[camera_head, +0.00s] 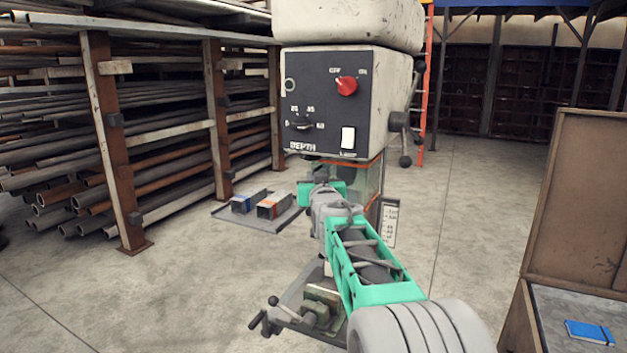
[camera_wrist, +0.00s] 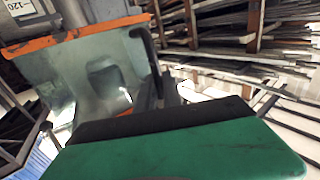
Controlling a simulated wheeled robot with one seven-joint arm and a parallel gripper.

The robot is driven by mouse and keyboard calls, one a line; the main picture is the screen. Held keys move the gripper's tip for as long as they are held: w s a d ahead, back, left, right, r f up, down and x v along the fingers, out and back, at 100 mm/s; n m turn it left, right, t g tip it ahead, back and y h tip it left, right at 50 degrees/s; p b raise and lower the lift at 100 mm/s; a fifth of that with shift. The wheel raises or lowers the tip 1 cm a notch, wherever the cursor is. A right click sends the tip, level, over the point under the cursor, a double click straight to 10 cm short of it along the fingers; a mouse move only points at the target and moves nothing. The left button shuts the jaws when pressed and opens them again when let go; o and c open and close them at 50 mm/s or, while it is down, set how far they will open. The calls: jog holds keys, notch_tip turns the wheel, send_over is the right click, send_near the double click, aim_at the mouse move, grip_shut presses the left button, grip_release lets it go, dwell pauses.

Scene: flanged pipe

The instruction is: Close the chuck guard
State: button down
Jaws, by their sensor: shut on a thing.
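The chuck guard (camera_head: 374,182) is a clear shield with an orange rim, under the drill press head (camera_head: 330,102). In the wrist view the guard (camera_wrist: 88,75) fills the upper left, its orange edge on top. A dark bar-like handle (camera_wrist: 147,50) stands at the guard's right side. My gripper (camera_head: 322,190) is at the front of the guard and covers part of it. In the wrist view the handle runs down behind my green and black gripper (camera_wrist: 158,100), which is shut on it. The exact contact is hidden.
A vise (camera_head: 322,300) with a handle is on the press below my arm. A flat tray with blue and orange-marked blocks (camera_head: 272,206) lies to the left. Pipe racks (camera_head: 170,130) stand at left, a bench with a blue notebook (camera_head: 588,332) at right. Floor between is clear.

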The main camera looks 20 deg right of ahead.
jog(key=shift+r, duration=0.2)
jog(key=c, duration=1.9)
grip_release()
jog(key=shift+o, duration=0.7)
jog(key=shift+w+f, duration=0.15)
jog(key=shift+w, duration=0.05)
jog(key=shift+o, duration=1.3)
jog(key=shift+s+f, duration=0.1)
jog(key=shift+s, duration=0.05)
